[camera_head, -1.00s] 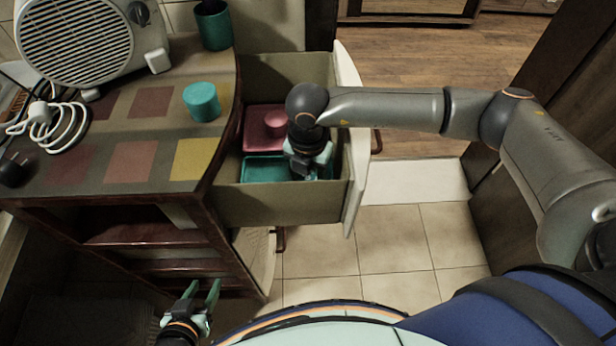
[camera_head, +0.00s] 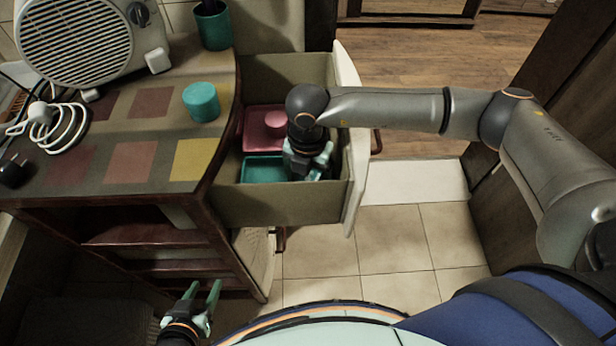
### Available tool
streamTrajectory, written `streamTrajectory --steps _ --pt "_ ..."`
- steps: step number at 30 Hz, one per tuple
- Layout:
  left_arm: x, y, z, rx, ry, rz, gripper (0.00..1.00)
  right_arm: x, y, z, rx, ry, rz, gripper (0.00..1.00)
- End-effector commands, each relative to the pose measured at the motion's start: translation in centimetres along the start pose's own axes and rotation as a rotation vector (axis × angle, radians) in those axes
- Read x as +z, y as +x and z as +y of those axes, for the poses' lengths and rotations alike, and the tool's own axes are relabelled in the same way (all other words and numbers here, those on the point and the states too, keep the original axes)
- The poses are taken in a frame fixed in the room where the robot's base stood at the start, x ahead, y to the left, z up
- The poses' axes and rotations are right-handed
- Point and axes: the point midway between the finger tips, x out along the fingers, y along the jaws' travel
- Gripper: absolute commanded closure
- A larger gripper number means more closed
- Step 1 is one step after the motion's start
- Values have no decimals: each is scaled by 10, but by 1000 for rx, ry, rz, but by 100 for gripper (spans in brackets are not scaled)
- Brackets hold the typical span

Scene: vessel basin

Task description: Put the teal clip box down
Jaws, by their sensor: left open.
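A teal round box (camera_head: 201,102) stands upright on the cabinet top. A shallow teal tray (camera_head: 262,169) lies in the front part of the open drawer. I cannot tell which of these teal things is the clip box. My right gripper (camera_head: 318,171) points down into the drawer at the right end of the teal tray; its wrist hides what is between the fingers. My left gripper (camera_head: 205,296) is open and empty, low in front of the cabinet and apart from these things.
The drawer (camera_head: 285,204) is pulled out. Behind the teal tray is a pink tray (camera_head: 256,142) with a pink round box (camera_head: 276,120). A fan heater (camera_head: 92,40), a white cable (camera_head: 60,126) and a dark teal cup (camera_head: 213,26) stand on the cabinet top (camera_head: 100,180).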

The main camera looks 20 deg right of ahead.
Motion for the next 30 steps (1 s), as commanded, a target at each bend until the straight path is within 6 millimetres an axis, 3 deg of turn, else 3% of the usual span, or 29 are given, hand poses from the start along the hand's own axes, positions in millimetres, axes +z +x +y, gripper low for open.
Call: streamTrajectory --steps 16,21,30 --pt "-1 -2 -5 -12 0 2 50 0 -105 1 3 -1 -2 19" --pt "0 -2 -5 -12 0 1 50 0 -118 0 1 0 0 19" --pt "0 -2 -5 -11 -1 0 50 0 -120 0 1 0 0 19"
